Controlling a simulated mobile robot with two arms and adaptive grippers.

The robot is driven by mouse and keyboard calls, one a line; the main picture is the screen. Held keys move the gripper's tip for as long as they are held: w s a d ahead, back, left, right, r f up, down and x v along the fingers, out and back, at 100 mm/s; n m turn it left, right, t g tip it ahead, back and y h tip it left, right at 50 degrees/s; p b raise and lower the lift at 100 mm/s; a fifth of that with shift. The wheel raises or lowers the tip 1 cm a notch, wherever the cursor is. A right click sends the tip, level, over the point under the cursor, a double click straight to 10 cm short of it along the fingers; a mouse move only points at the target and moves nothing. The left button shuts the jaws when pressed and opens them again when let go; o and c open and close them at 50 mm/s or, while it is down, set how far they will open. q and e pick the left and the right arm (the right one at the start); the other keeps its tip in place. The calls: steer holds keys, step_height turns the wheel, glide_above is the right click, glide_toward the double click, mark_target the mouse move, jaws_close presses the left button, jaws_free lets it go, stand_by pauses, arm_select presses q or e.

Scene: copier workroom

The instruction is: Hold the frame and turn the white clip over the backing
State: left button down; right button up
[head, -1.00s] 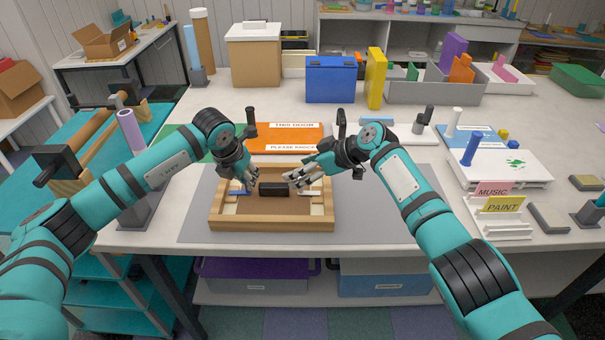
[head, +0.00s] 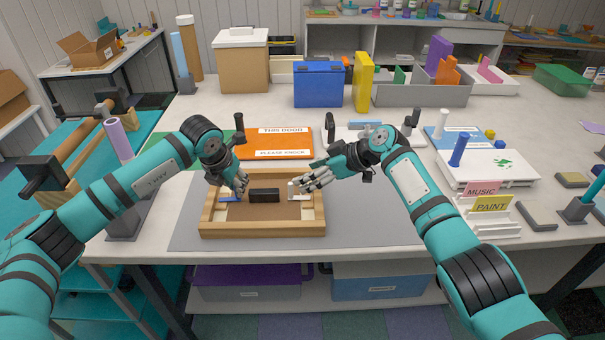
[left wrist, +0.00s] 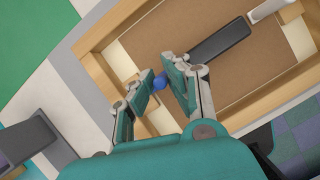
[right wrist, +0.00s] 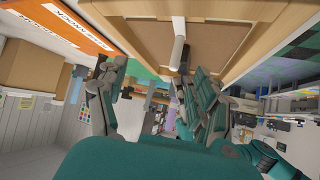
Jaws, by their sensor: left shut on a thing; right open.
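The wooden frame (head: 264,231) lies on the grey mat with its brown backing (head: 262,212) inside. A black bar (head: 264,195) sits in the middle of the backing. A blue clip (head: 229,197) is at the frame's left side, and the white clip (head: 300,196) is at its right side. My left gripper (head: 238,190) is shut at the blue clip, whose blue part (left wrist: 159,82) shows between the fingertips in the left wrist view. My right gripper (head: 309,182) is open beside and above the white clip (right wrist: 178,50); I cannot tell whether a finger touches it.
An orange sign board (head: 268,146) lies behind the frame. A blue box (head: 319,84) and a yellow block (head: 362,82) stand further back. Card holders (head: 492,216) and a white board with a blue post (head: 489,168) are at the right. The mat is bare right of the frame.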

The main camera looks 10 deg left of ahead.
steer(key=shift+d, duration=0.15)
steer(key=v, duration=1.2)
arm_select(q)
steer(key=c, duration=1)
jaws_free()
arm_select(e)
steer(key=shift+w, duration=0.1)
arm_select(q)
steer(key=o, duration=0.5)
steer(key=shift+o, duration=0.2)
